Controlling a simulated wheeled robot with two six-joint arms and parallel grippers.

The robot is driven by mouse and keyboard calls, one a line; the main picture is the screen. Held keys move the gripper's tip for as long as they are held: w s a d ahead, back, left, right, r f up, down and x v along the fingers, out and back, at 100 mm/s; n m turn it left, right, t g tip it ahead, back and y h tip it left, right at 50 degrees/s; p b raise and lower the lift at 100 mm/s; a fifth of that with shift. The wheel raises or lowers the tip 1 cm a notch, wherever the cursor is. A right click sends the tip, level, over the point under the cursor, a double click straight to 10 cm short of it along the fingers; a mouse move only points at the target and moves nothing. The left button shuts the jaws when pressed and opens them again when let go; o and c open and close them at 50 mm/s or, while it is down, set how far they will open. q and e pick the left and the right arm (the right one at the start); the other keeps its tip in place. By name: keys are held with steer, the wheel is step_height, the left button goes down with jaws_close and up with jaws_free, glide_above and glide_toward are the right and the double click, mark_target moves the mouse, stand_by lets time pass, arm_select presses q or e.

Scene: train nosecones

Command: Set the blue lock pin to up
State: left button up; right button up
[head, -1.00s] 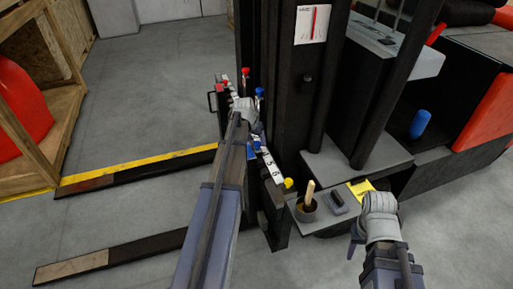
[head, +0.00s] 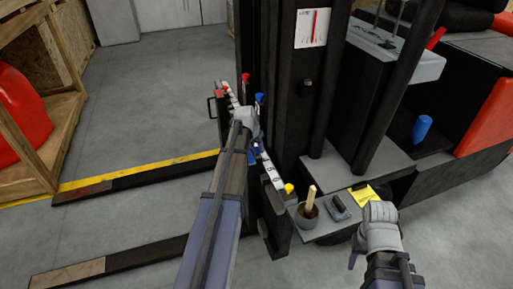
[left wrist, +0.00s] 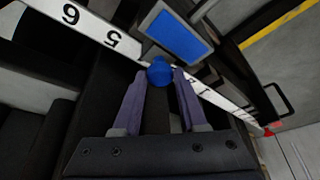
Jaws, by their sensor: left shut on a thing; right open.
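My left gripper is shut on a round blue knob (left wrist: 160,72), taken to be the blue lock pin, which shows between the two fingertips in the left wrist view. It sits by the white numbered strip (left wrist: 90,32), beside a blue rectangular plate (left wrist: 180,34). In the head view my left gripper (head: 244,114) is over the strip, and the hand hides what it holds. A blue knob on a stem (head: 260,98) stands just behind the hand; I cannot tell whether it is the held one. My right gripper (head: 376,211) is open and empty at the lower right.
Red knobs (head: 245,77) stand at the strip's far end and a yellow knob (head: 289,188) at its near end. A dark mast (head: 275,60) rises beside it.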

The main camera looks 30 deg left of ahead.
arm_select(q)
jaws_close()
stand_by(0.7)
step_height(320, 180, up, 4)
steer(key=p, duration=0.3)
steer(key=shift+f+p, duration=0.2)
steer(key=shift+p, duration=0.1)
steer(key=shift+f, duration=0.15)
steer(key=o, duration=0.9)
jaws_free()
steer(key=shift+o, duration=0.2)
